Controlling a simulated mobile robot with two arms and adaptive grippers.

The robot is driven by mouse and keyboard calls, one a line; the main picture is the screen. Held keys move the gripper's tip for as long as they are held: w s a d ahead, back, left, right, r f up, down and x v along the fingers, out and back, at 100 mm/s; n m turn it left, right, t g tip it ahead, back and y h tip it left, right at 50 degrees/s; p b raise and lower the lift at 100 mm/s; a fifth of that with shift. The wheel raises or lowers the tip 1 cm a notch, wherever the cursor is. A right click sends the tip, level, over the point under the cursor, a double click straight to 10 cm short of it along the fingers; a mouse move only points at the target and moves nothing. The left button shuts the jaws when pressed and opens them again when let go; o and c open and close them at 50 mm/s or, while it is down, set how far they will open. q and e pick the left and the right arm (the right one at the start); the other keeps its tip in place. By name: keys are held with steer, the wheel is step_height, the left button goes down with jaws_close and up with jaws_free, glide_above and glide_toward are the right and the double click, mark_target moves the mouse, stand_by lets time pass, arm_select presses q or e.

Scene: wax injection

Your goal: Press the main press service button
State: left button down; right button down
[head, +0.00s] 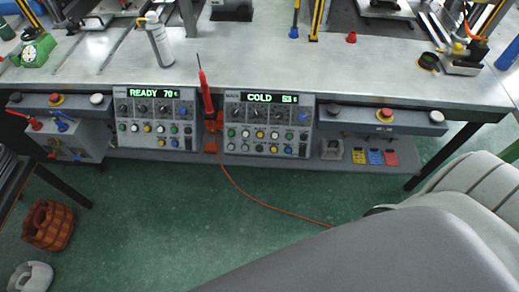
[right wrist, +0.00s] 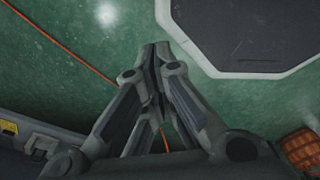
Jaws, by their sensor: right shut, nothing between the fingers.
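Two grey control panels hang below the bench's front edge in the head view. The left panel (head: 157,120) has a green display reading READY 70, and the right panel (head: 268,124) reads COLD with a number. Both carry black knobs and rows of small coloured buttons. The labels are too small to read, so I cannot tell which is the main press service button. My right gripper (right wrist: 155,55) is shut and empty in the right wrist view, over the green floor and apart from the panels. My left gripper is not in view.
A red soldering-type tool (head: 206,95) stands between the panels, its orange cable (head: 255,202) trailing across the floor. Side bars with buttons (head: 380,117) flank the panels. A spray can (head: 159,40) stands on the metal bench (head: 235,62). The floor before the panels is mostly free.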

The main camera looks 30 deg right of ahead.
steer(key=w+a+r+m+t+b, duration=0.1)
steer(key=w+a+r+t+b, duration=0.15)
steer(key=w, duration=0.65)
steer(key=w+a+r+m+t+b, duration=0.1)
steer(key=w+r+t, duration=0.3)
steer(key=w, duration=0.6)
steer(key=w+a+r+m+t+b, duration=0.1)
steer(key=w+a+r+t+b, duration=0.15)
steer(key=w, duration=0.65)
steer(key=w+d+r+m+t+b, duration=0.1)
steer(key=w+d+r+t, duration=0.1)
steer(key=w+r, duration=0.2)
steer(key=w+d+r+m+t+h+b, duration=0.1)
steer(key=w+r, duration=0.4)
steer(key=r, duration=0.6)
steer(key=w+d+r+m+t+h+b, duration=0.1)
steer(key=w+d+r+m+t, duration=0.1)
steer(key=r, duration=0.5)
steer(key=w+d+t, duration=0.1)
steer(key=w+t, duration=0.1)
steer(key=shift+w+r+t, duration=0.15)
steer(key=shift+r+t, duration=0.15)
steer(key=shift+t, duration=0.1)
